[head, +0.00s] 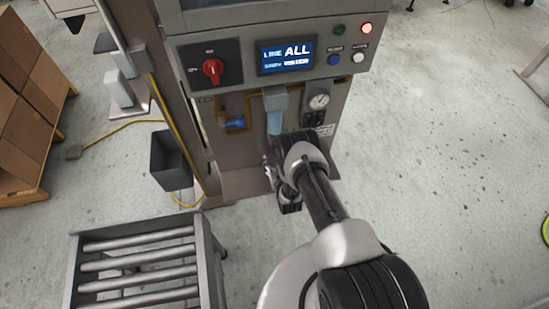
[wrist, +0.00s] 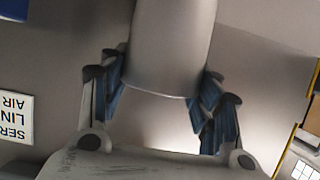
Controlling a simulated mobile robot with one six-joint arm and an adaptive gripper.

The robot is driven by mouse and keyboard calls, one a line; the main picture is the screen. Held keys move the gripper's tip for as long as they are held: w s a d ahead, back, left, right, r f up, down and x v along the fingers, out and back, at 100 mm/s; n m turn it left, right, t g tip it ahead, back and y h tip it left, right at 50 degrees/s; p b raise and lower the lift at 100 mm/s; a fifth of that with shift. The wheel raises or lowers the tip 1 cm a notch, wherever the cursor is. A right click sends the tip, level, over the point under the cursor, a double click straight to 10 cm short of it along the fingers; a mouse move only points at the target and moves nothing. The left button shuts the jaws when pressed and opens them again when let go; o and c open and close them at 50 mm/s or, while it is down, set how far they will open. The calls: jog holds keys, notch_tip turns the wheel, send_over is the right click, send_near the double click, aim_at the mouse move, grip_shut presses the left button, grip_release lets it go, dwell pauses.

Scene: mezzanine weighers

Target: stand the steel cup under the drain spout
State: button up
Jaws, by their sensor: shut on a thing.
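A smooth grey steel cup (wrist: 172,45) fills the upper middle of the wrist view, between my gripper's (wrist: 163,88) two blue-padded fingers. My gripper is shut on it, with a pad against each side. In the head view my gripper (head: 272,175) is low in front of the machine's open bay, below the clear blue filter bowl (head: 274,122). My own wrist hides most of the cup there. I cannot make out a drain spout under the bowl, nor whether the cup touches the bay's floor.
The machine's grey base plate (head: 238,184) lies under the bay. A pressure gauge (head: 319,101) and a blue-handled valve (head: 235,124) flank the filter. A dark bin (head: 171,160) hangs at the left. A roller conveyor (head: 140,258) stands front left; the floor at right is clear.

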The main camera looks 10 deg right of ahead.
jog(key=shift+f, duration=0.15)
jog(key=o, duration=1.5)
jog(key=shift+s+r, duration=0.25)
jog(key=p+v, duration=0.4)
jog(key=v, duration=0.7)
jog(key=shift+s+r+p, duration=0.15)
jog(key=shift+s+p, duration=0.05)
jog(key=shift+p, duration=0.2)
